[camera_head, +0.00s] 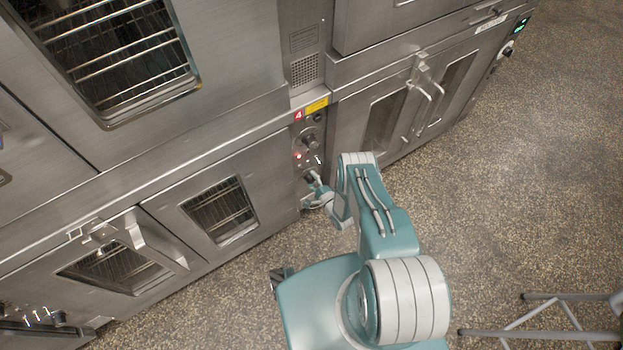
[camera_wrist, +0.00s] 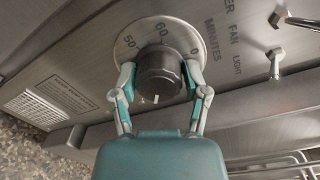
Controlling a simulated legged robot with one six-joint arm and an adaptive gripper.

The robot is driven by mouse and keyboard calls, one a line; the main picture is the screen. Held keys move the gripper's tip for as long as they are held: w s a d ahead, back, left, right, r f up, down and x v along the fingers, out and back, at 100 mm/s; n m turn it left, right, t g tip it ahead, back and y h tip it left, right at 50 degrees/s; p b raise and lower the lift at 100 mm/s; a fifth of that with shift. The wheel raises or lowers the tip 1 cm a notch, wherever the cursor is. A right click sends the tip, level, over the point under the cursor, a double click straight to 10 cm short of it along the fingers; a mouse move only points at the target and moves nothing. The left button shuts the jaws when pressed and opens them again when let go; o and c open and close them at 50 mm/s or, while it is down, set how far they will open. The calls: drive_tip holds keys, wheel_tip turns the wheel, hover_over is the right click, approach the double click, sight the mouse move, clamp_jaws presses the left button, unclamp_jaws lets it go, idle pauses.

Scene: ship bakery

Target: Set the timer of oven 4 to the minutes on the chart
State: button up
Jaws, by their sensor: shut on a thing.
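The timer knob (camera_wrist: 160,72) of oven 4 is dark and round on a pale dial (camera_wrist: 106,45) in the wrist view. The marks 50, 60 and 0 and the word MINUTES are readable; the lower part of the dial is hidden. A short white line on the knob points toward the bottom of the picture, toward my palm. My gripper (camera_wrist: 160,82) has one finger on each side of the knob and is shut on it. In the head view my gripper (camera_head: 313,192) is at the low end of the control panel (camera_head: 301,130), under the red 4 label (camera_head: 298,115). I see no readable chart.
FAN and LIGHT toggle switches (camera_wrist: 278,55) stick out right of the dial, close to my right finger. Oven doors with handles (camera_head: 145,238) flank the panel on the left, and double doors (camera_head: 420,95) on the right. A metal-legged stand (camera_head: 560,315) is at lower right. Speckled floor is clear at right.

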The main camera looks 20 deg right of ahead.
drive_tip(key=shift+f+m, duration=0.1)
drive_tip(key=shift+m, duration=0.2)
drive_tip(key=o, duration=1.1)
drive_tip(key=shift+c, duration=0.2)
drive_tip(key=v, duration=1.2)
